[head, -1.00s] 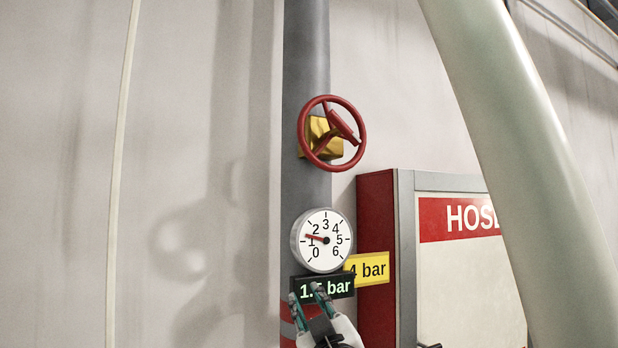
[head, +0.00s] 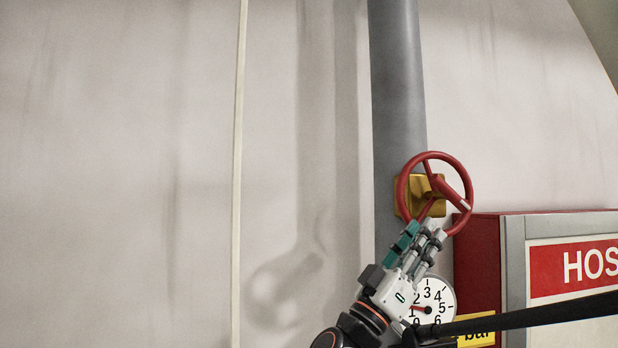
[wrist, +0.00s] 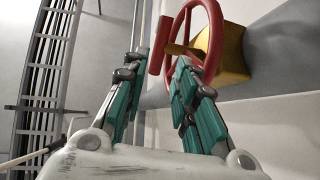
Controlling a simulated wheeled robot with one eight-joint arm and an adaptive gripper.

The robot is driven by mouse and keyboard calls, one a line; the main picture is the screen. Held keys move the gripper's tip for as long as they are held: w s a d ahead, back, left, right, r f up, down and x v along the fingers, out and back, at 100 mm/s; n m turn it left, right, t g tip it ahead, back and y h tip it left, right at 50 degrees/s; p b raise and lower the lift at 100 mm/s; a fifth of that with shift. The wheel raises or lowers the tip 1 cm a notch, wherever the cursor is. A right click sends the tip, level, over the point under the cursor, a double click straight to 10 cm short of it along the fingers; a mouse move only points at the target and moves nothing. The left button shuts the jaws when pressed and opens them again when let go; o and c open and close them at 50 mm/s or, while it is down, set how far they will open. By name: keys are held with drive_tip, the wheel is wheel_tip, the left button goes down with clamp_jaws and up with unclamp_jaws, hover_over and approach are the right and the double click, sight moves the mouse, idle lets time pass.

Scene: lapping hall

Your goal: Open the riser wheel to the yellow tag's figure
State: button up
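The red riser wheel (head: 466,181) sits on a yellow valve body (head: 406,182) on the grey pipe (head: 398,90). My gripper (head: 424,230) is at the wheel's lower edge, its fingers apart. In the wrist view the wheel (wrist: 218,40) stands just beyond the fingertips, and a red bar of it shows between them; contact cannot be told. The round gauge (head: 441,292) below is partly covered by my gripper; its red needle points between 1 and 2. The dark readout is not visible.
A red and grey hose cabinet (head: 480,265) stands right of the pipe, close to the wheel. The pale wall (head: 130,150) to the left is clear. A ladder-like rack (wrist: 50,75) shows at the left of the wrist view.

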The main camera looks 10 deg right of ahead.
sight(450, 193)
drive_tip(key=p+x, duration=0.3)
drive_tip(key=x, duration=0.8)
drive_tip(key=shift+w+d+r, duration=0.1)
drive_tip(key=shift+d+r, duration=0.15)
drive_tip(key=shift+r, duration=0.05)
clamp_jaws()
